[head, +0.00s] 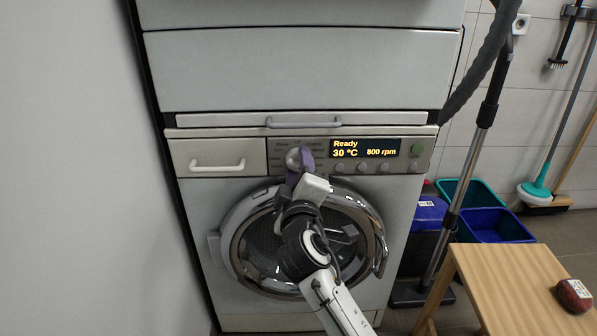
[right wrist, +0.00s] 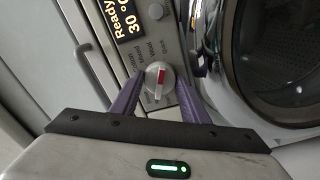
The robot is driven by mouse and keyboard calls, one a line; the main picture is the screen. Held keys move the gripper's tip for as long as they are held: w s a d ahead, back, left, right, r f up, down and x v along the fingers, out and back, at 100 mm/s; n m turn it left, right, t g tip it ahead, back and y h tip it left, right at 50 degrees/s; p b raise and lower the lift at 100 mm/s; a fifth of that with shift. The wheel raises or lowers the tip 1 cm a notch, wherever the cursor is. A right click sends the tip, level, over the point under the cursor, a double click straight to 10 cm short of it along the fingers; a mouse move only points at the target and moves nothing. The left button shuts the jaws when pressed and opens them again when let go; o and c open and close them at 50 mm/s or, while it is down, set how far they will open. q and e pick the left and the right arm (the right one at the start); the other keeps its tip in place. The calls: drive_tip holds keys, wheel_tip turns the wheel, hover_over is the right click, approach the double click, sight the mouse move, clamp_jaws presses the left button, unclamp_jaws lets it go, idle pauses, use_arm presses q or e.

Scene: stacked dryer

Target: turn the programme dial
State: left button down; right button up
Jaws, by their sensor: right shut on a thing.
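The programme dial (right wrist: 158,76) is a round silver knob with a red mark on its grip bar, seen in the right wrist view. In the head view the dial (head: 294,156) shows left of the lit display, partly covered by my gripper. My right gripper (right wrist: 160,92) has purple fingers, one on each side of the dial, and is shut on it. In the head view the right gripper (head: 300,160) reaches up to the panel from below. The display (head: 366,148) reads "Ready", "30 °C" and "800 rpm". My left gripper is not in view.
The round glass door (head: 250,250) lies below the panel, behind my arm. A drawer with a handle (head: 217,166) is left of the dial. A wooden stool (head: 500,270) and a vacuum hose (head: 490,60) stand at right.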

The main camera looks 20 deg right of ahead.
drive_tip(key=shift+f+m, duration=0.1)
drive_tip(key=shift+m, duration=0.4)
drive_tip(key=o, duration=1.1)
drive_tip(key=shift+c, duration=0.2)
